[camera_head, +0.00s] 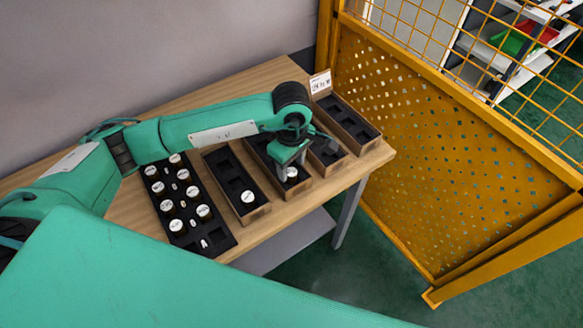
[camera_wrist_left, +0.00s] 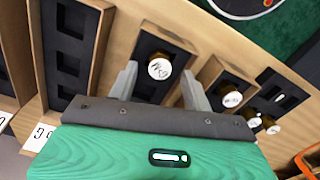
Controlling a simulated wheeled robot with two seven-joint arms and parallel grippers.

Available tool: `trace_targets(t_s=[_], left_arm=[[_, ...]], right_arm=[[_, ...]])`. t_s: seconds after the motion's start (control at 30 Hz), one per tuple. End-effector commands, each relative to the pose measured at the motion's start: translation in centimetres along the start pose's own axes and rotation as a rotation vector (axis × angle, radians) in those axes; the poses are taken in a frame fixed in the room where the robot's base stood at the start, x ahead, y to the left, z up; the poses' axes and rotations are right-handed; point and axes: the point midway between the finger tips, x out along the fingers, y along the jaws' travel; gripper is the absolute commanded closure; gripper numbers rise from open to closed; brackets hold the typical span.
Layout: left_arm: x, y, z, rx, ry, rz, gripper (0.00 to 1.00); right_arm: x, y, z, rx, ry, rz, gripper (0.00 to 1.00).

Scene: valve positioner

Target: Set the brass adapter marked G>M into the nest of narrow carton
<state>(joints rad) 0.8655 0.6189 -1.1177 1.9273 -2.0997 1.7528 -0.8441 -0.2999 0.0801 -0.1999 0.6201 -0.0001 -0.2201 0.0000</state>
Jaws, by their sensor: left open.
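A brass adapter with a white top (camera_wrist_left: 159,66) stands upright in a black-lined carton (camera_wrist_left: 202,38); its marking is inverted and seems to read G>M. In the head view this adapter (camera_head: 292,174) is partly covered by my left gripper (camera_head: 290,168). My left gripper is open in the left wrist view (camera_wrist_left: 159,85), with one finger on each side of the adapter; I cannot tell if they touch it. Another adapter (camera_head: 248,197) stands in the carton (camera_head: 222,168) to the left. I cannot tell which carton is the narrow one. My right gripper is out of view.
A black tray (camera_head: 219,240) at the left holds several white-topped adapters and small pieces. Two more cartons (camera_head: 325,155) (camera_head: 345,122) stand to the right, with empty nests where visible. A label card (camera_head: 320,82) stands behind. A yellow mesh fence (camera_head: 430,150) borders the wooden table.

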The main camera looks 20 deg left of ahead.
Motion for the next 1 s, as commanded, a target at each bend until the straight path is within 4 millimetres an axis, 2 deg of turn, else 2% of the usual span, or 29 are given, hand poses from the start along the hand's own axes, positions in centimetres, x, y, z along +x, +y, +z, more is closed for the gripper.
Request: trace_targets(t_s=[0.3,0.5,0.7,1.0], left_arm=[[-7.0,0.1,0.0,0.001,0.002,0.007,0.50],[-10.4,0.1,0.0,0.001,0.001,0.004,0.50],[-11.7,0.0,0.0,0.001,0.001,0.002,0.50],[-11.8,0.0,0.0,0.001,0.000,0.001,0.50]], right_arm=[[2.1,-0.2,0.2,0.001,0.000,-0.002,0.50],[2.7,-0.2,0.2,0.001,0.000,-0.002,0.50],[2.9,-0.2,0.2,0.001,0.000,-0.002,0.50],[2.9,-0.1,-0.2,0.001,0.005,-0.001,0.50]])
